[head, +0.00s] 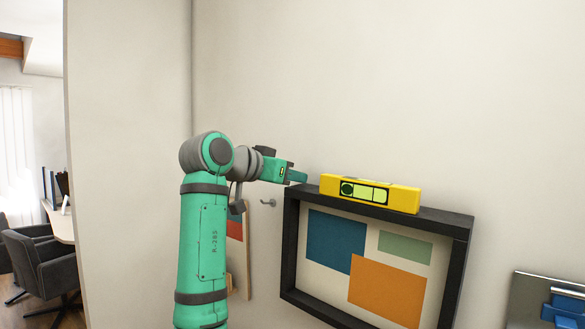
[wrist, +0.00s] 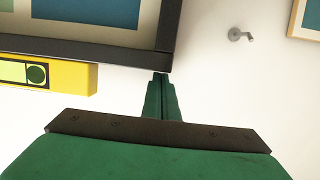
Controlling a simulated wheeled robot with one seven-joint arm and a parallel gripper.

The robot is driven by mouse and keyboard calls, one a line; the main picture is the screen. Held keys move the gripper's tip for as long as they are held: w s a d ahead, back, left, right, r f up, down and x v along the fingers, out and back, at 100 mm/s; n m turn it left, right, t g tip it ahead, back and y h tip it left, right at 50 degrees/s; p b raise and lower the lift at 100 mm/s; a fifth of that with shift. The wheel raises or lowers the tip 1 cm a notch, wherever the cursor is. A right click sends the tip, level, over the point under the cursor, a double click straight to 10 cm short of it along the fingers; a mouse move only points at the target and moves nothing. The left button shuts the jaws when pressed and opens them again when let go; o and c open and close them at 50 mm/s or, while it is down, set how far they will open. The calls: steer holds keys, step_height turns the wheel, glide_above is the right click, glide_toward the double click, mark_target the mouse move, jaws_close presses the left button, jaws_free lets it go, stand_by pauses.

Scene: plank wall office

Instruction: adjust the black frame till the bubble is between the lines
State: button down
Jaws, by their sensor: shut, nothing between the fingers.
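The black frame (head: 457,262) hangs on the wall and holds a picture of coloured blocks. In the head view its top edge runs down to the right; I cannot tell how much of that is perspective. A yellow level (head: 404,198) lies along its top edge, with a green vial window (head: 372,193). The bubble is too small to place against the lines. My gripper (head: 303,177) is shut and empty at the frame's upper left corner. In the wrist view its fingertips (wrist: 161,78) are at the frame's corner (wrist: 150,58), beside the level's end (wrist: 80,78); contact is unclear.
A grey wall hook (head: 268,203) sticks out left of the frame. Another picture (head: 236,228) hangs on the wall further left, partly behind my arm. A grey panel with blue items (head: 525,295) is at lower right. The wall above the frame is clear.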

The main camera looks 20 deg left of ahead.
steer(key=shift+s+a, duration=0.15)
steer(key=shift+f, duration=0.15)
